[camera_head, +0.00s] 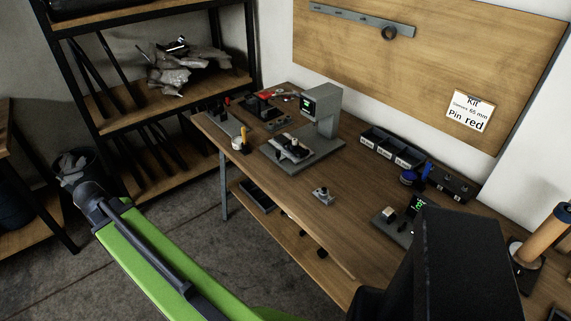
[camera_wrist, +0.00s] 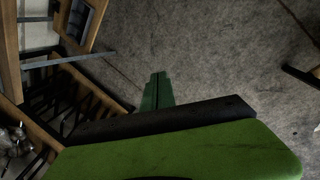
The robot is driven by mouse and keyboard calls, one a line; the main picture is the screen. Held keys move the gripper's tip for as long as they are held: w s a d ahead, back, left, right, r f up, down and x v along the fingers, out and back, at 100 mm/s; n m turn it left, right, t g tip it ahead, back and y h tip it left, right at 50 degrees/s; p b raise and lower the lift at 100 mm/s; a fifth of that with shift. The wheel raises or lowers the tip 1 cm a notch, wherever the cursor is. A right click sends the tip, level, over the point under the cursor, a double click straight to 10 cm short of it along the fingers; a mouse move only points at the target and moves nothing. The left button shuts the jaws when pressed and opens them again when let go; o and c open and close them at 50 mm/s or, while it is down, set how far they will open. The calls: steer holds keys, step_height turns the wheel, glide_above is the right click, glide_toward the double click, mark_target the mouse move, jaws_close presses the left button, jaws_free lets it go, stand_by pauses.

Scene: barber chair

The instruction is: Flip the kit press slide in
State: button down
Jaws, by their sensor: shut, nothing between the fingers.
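The grey kit press (camera_head: 322,108) stands on the workbench at the back, with a small lit screen on its head. A dark and light slide (camera_head: 291,148) sits on its base plate, in front of the column; its exact position on the base is too small to tell. My gripper (camera_wrist: 157,80) shows in the wrist view as two green fingers shut together with nothing between them. It hangs over the bare floor, away from the bench and the press. In the head view my green arm reaches to the lower left, and the fingers cannot be made out.
The workbench (camera_head: 345,210) holds a small grey block (camera_head: 322,196), labelled bins (camera_head: 392,147), and a device with a green display (camera_head: 398,222). A sign (camera_head: 470,111) reads "Pin red". Black shelving (camera_head: 175,90) stands at left. The floor (camera_head: 180,225) before the bench is open.

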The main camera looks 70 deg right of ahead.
mark_target(293, 162)
steer(key=s+d+n+g+h, duration=0.1)
steer(key=s+d, duration=0.2)
steer(key=d, duration=0.4)
steer(key=s+d+n+h+b, duration=0.1)
steer(key=s+d, duration=0.2)
steer(key=d, duration=0.4)
steer(key=s+d+n+g+h, duration=0.1)
steer(key=s+d, duration=0.2)
steer(key=d, duration=0.4)
steer(key=s+d+r+n+g+h+b, duration=0.1)
steer(key=s+d+r+n+g, duration=0.2)
steer(key=s+d, duration=1.5)
steer(key=shift+s+d+r+n+h, duration=0.15)
steer(key=shift+d+r+n+h, duration=0.15)
steer(key=shift+d+r+n, duration=0.5)
steer(key=shift+a+f, duration=0.2)
steer(key=shift+f, duration=0.05)
steer(key=b+x, duration=0.7)
steer(key=x, duration=0.2)
steer(key=shift+s+d+f, duration=0.1)
steer(key=shift+f, duration=0.3)
steer(key=s+d, duration=0.2)
steer(key=d, duration=0.1)
steer(key=shift+s+d+r, duration=0.15)
steer(key=shift+d, duration=0.15)
steer(key=shift+s, duration=0.1)
